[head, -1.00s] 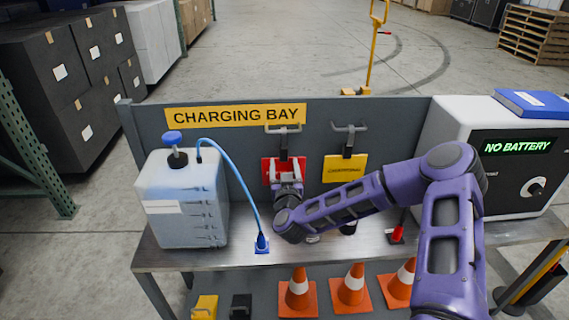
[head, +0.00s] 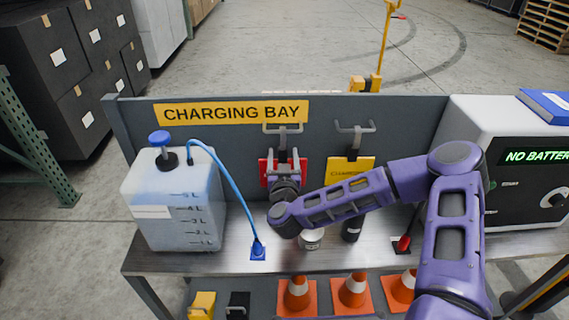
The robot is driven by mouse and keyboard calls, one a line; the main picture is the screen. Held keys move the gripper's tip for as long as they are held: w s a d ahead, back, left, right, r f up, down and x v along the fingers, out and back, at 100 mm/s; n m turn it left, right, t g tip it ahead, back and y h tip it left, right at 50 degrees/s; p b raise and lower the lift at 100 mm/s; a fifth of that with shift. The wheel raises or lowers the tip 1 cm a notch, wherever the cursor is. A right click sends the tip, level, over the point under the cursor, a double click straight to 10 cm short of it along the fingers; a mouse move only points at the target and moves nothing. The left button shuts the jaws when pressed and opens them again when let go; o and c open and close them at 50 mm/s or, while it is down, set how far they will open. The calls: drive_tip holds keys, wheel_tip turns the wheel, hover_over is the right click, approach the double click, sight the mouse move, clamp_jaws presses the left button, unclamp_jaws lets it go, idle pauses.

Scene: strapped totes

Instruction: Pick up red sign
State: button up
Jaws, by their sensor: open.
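The red sign (head: 265,172) hangs by a dark strap from the left hook (head: 283,130) on the grey back panel. My gripper (head: 284,166) is in front of the sign and hides most of its middle. Its fingers point at the panel, with red showing on both sides. The jaws are open; I cannot tell whether they touch the sign or its strap. The yellow sign (head: 350,170) hangs from the hook to the right, partly behind my arm.
A white jug (head: 170,205) with a blue hose stands left on the bench (head: 200,258). A small white can (head: 311,240) and a dark cylinder (head: 351,230) stand under my arm. A charger box (head: 510,200) stands right. Orange cones (head: 298,294) sit below.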

clamp_jaws()
idle(0.4)
